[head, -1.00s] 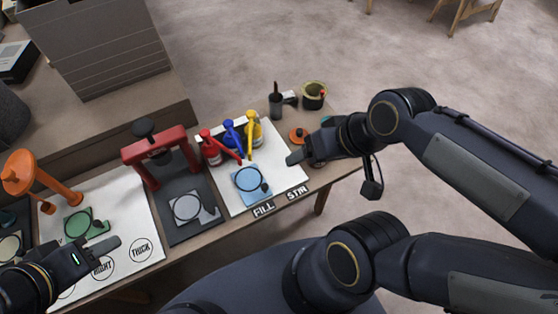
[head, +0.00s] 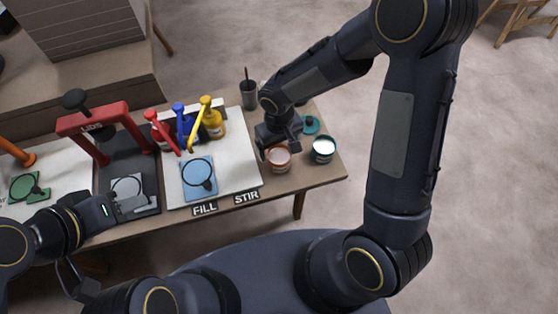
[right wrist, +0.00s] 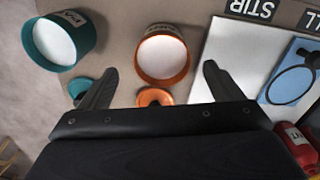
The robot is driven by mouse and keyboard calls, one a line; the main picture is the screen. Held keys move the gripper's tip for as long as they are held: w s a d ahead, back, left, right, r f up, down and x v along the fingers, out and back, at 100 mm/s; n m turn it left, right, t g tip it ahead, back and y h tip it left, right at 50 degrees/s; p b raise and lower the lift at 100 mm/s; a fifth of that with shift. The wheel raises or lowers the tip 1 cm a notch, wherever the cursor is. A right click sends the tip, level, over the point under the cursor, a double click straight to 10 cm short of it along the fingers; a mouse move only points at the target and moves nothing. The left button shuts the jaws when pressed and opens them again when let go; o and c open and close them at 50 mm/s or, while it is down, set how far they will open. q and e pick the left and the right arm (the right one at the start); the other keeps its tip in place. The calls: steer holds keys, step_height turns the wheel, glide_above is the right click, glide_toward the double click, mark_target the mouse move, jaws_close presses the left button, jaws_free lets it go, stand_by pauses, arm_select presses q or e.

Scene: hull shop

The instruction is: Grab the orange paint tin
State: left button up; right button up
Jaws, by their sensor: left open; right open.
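The orange paint tin (head: 278,159) stands open near the table's right end, with pale paint inside. In the right wrist view the orange tin (right wrist: 164,75) sits between and a little beyond my two fingers. My right gripper (head: 276,147) is open just behind the tin, its fingertips (right wrist: 160,70) spread either side of it; I cannot tell whether they touch. An orange lid (right wrist: 154,97) lies near the tin, between the fingers. My left gripper (head: 128,207) is open and empty at the left, over the dark board's front.
A teal tin (head: 323,149) stands close right of the orange one, with a teal lid (head: 310,125) behind it. A white mat (head: 232,150) with red, blue and yellow pump bottles (head: 212,123) lies left. A dark cup (head: 248,95) stands behind. A red press (head: 92,122) stands further left.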

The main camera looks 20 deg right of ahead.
mark_target(279, 157)
step_height(279, 157, down, 6)
steer(key=shift+s+r+b, duration=0.1)
steer(key=shift+s+b, duration=0.05)
steer(key=shift+b, duration=0.15)
steer(key=shift+a, duration=0.1)
steer(key=c, duration=1.2)
steer(key=shift+c, duration=0.2)
steer(key=shift+r, duration=0.1)
